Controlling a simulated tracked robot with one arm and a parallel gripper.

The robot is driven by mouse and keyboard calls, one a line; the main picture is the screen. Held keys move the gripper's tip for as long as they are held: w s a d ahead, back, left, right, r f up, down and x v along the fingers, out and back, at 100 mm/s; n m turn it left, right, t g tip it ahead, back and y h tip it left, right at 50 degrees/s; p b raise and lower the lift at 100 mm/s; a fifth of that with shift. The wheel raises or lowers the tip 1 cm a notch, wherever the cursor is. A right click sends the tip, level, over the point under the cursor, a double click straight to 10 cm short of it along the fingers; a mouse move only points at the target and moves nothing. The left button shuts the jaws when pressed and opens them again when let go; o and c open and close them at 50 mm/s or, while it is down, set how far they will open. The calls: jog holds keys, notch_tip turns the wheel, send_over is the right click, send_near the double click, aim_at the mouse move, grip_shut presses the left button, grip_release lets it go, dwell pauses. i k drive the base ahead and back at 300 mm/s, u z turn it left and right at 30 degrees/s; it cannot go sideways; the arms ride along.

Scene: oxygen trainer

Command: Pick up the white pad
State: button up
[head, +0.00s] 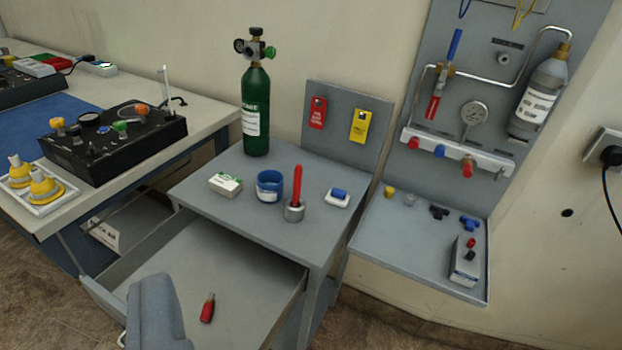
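A small white pad (331,203) with a blue block on top lies on the grey table (225,213), near its right edge. A white box with green marks (225,184) lies further left on the same table. A blue-grey rounded part (158,315) at the bottom left, in front of the drawer, looks like part of my gripper or arm. It is well apart from the pad, lower and to the left. No pair of fingertips shows clearly, so I cannot tell whether my gripper is open or shut.
Beside the pad stand a red-handled tool in a metal cup (294,212) and a blue jar (269,187). A green cylinder (256,112) stands behind. An open drawer (250,280) holds a red item (208,308). A lower shelf (400,240) with small fittings is at the right.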

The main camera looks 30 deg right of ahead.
aim_at(336, 196)
jog(key=i, duration=1.05)
jog(key=z, duration=0.1)
